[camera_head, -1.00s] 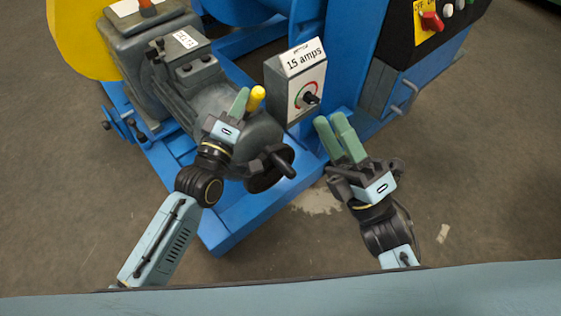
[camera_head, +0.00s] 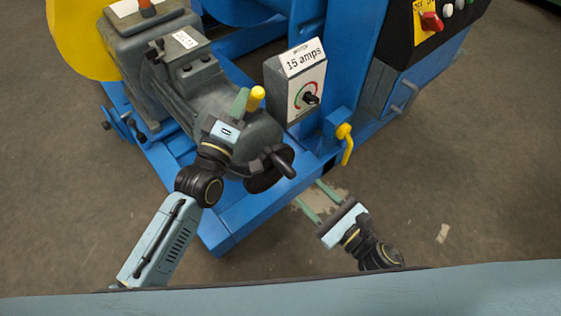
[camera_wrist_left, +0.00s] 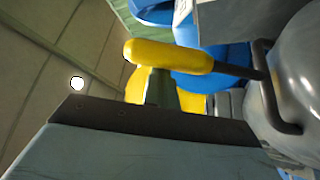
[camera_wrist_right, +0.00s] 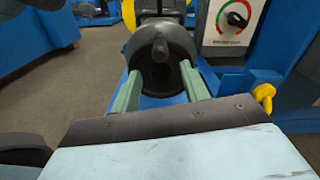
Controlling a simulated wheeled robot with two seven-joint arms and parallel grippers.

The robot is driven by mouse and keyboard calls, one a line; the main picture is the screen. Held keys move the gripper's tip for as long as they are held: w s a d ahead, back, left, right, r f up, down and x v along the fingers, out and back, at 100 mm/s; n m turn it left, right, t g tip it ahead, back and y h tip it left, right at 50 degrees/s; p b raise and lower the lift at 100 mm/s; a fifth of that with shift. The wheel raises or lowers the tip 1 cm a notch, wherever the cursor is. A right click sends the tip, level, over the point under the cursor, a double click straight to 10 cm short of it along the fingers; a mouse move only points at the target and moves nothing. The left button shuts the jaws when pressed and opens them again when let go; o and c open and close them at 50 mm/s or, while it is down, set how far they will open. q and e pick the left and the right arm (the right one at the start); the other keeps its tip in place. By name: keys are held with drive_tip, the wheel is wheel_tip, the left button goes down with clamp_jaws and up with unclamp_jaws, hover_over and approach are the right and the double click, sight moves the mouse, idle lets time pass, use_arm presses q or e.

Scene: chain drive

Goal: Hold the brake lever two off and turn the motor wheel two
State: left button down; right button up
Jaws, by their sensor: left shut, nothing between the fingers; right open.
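A yellow-handled lever (camera_head: 256,94) stands on the grey motor. It shows large in the left wrist view (camera_wrist_left: 170,55), on a dark rod. My left gripper (camera_head: 241,100) is shut and empty, its fingertips right beside the yellow handle; I cannot tell whether they touch it. A dark wheel (camera_head: 264,180) with a crank handle (camera_head: 281,163) is on the motor's near end. My right gripper (camera_head: 310,193) is open and empty, low at the right of the wheel. In the right wrist view its spread fingers (camera_wrist_right: 158,90) point toward the wheel (camera_wrist_right: 160,74), with a gap between.
A grey dial box (camera_head: 297,85) marked 15 amps stands right of the motor. Another yellow lever (camera_head: 346,143) is on the blue frame (camera_head: 345,60) below it. A panel with a red switch (camera_head: 431,22) is at upper right. Floor at right is clear.

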sight(273, 157)
drive_tip(key=shift+w, duration=0.1)
drive_tip(key=x, duration=1.2)
drive_tip(key=shift+c, duration=0.5)
clamp_jaws()
